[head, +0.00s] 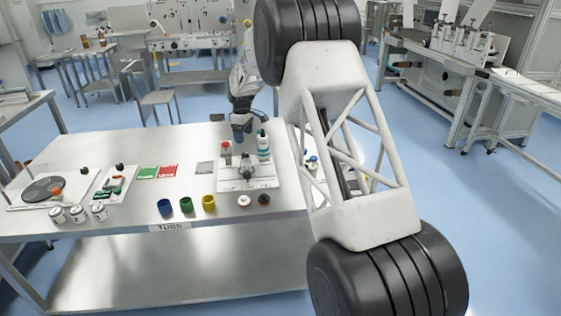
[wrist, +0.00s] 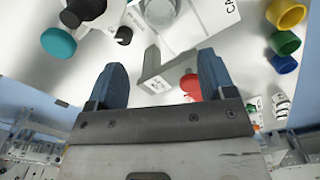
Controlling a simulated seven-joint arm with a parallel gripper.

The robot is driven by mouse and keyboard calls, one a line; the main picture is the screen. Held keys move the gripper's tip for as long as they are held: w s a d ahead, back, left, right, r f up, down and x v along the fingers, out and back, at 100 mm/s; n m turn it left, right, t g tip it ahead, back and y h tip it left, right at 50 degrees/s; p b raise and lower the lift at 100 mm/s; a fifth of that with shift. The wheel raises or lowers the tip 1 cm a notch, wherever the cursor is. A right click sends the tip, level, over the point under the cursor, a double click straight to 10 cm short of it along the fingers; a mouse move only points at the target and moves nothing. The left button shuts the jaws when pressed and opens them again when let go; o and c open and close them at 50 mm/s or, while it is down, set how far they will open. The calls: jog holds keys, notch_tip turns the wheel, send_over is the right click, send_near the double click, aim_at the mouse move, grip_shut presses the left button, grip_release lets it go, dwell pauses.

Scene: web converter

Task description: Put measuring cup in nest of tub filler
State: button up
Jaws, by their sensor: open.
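My gripper (head: 242,136) is open over the far part of the white-based station (head: 262,184), which looks like the tub filler. In the wrist view its blue fingers (wrist: 161,64) spread on either side of a grey bracket (wrist: 153,72); nothing is held. A grey, round, cup-like piece (head: 246,169) stands on the station and also shows at the top of the wrist view (wrist: 160,12). It may be the measuring cup, but I cannot tell for sure. The nest cannot be made out clearly.
A teal-and-white bottle (head: 263,147) and a red-topped item (head: 226,149) stand close to my gripper. Blue (head: 165,208), green (head: 186,205) and yellow (head: 208,203) tubs line the front edge. White labelled cans (head: 78,214) stand left.

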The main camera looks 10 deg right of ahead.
jog(key=shift+s+r, duration=0.1)
jog(key=s+d+r+m, duration=0.2)
jog(key=s+d+r, duration=0.3)
jog(key=s, duration=0.5)
jog(key=s+d+r+m+t, duration=0.1)
jog(key=s+d+r+m, duration=0.1)
jog(key=s+r, duration=0.65)
jog(key=s+d+r+m, duration=0.2)
jog(key=s+d+r, duration=0.25)
jog(key=s, duration=0.75)
jog(key=s+d+f+m, duration=0.1)
jog(key=s+m, duration=0.1)
jog(key=s, duration=1)
jog(key=s+d+f+m+t, duration=0.1)
jog(key=s+d+m, duration=0.1)
jog(key=s, duration=1.1)
jog(key=s+d+f+m, duration=0.2)
jog(key=s, duration=1)
jog(key=shift+s+m+t, duration=0.3)
jog(key=shift+s+m, duration=0.1)
